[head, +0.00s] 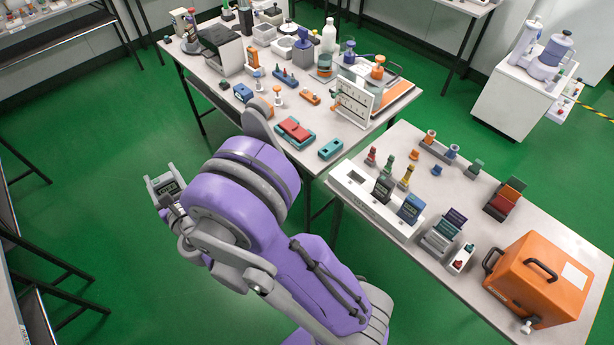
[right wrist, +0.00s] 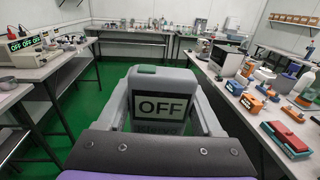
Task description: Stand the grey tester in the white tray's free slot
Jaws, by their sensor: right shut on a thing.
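The grey tester (right wrist: 160,103) is between the fingers of my right gripper (right wrist: 162,112), its screen reading OFF in the right wrist view. In the head view the right gripper (head: 167,192) is shut on the tester (head: 165,183), out over the green floor, left of both tables. The white tray (head: 374,208) lies on the right-hand table, well to the right of the gripper. A dark tester (head: 383,188) and a blue tester (head: 410,207) stand in it. An empty slot (head: 355,178) shows at its far left end. My left gripper is out of view.
An orange case (head: 541,279) stands at the right table's front. Small coloured connectors and a card holder (head: 504,199) stand behind the tray. The back table (head: 352,127) is crowded with tools and bottles. Open floor surrounds the gripper.

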